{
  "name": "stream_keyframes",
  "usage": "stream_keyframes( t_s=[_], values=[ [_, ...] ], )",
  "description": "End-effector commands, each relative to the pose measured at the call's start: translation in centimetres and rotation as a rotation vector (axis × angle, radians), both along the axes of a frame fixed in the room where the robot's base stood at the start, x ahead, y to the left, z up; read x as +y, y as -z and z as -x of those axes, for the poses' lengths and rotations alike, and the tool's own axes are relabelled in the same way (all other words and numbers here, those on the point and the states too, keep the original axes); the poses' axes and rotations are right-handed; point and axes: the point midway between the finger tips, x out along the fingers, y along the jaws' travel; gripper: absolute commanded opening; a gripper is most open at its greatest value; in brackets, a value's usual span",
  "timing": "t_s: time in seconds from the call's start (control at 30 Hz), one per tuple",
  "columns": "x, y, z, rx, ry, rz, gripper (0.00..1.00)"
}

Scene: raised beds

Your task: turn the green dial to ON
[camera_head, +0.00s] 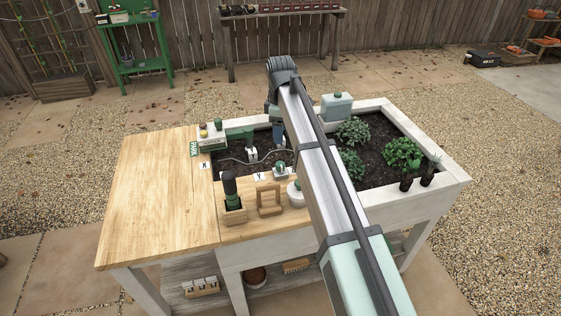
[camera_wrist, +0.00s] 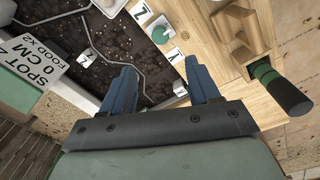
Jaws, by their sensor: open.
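A small green round knob on a pale base, which looks like the green dial (camera_head: 281,170), sits at the near edge of the soil bed in the head view. It also shows in the wrist view (camera_wrist: 160,34), beyond my fingertips and between small white letter cards. No ON mark or pointer is readable. My gripper (camera_head: 278,138) hangs over the bed, behind the dial in the head view. In the wrist view my gripper (camera_wrist: 162,80) has its two blue fingers wide apart, with nothing held between them. It is apart from the dial. My arm hides part of the bed.
A dark green-topped tool (camera_head: 230,190) stands in a wooden holder beside a wooden stand (camera_head: 268,198) and a white pot (camera_head: 296,193). A thin bent tube (camera_wrist: 95,40) crosses the soil. Plants (camera_head: 402,152) fill the right side. The left wooden worktop (camera_head: 155,190) is clear.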

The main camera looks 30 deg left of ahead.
Motion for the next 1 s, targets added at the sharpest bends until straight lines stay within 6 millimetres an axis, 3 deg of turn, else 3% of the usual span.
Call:
stream_keyframes(
  t_s=[0.17, 0.7, 1.0],
  values=[
    [0.1, 1.5, 0.1, 0.001, -0.006, 0.003, 0.61],
    [0.1, 10.5, -0.2, 0.001, -0.002, 0.001, 0.61],
    [0.1, 13.3, -0.3, 0.000, -0.002, 0.000, 0.61]
  ],
)
